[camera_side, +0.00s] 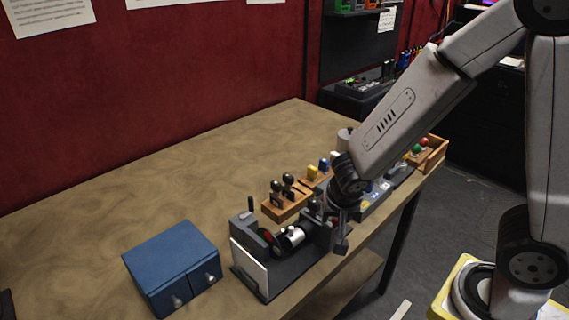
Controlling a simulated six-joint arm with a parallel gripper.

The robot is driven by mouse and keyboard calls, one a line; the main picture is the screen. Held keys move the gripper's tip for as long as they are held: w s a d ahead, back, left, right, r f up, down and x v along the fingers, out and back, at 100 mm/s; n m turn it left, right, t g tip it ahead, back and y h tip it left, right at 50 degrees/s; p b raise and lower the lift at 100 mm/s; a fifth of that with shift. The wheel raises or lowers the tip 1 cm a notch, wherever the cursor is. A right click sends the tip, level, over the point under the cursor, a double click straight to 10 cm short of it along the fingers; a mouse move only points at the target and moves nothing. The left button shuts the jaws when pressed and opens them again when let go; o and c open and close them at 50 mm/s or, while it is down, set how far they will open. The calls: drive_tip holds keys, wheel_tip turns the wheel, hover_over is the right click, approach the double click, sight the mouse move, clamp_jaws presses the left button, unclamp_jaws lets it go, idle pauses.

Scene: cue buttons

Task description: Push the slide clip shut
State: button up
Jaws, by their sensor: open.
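The slide clip cannot be picked out for certain. A dark grey fixture (290,277) with a white side plate, a white cylinder (292,237) and a small red part stands near the table's front edge. My gripper (336,228) points down at the fixture's right end, and a grey finger shows there. It is open, with nothing seen between the fingers. The arm and gripper hide part of the fixture's right end, and I cannot tell whether they touch.
A blue two-door cabinet (172,262) stands left of the fixture. A wooden block with black-knobbed levers (288,204) is behind it. A wooden box with red and green buttons (428,153) stands at the far right. The table's left and back area is clear.

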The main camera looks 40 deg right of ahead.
drive_tip(key=shift+w+d+f, duration=0.15)
drive_tip(key=shift+f, duration=0.4)
drive_tip(key=shift+c, duration=0.3)
clamp_jaws()
idle(1.0)
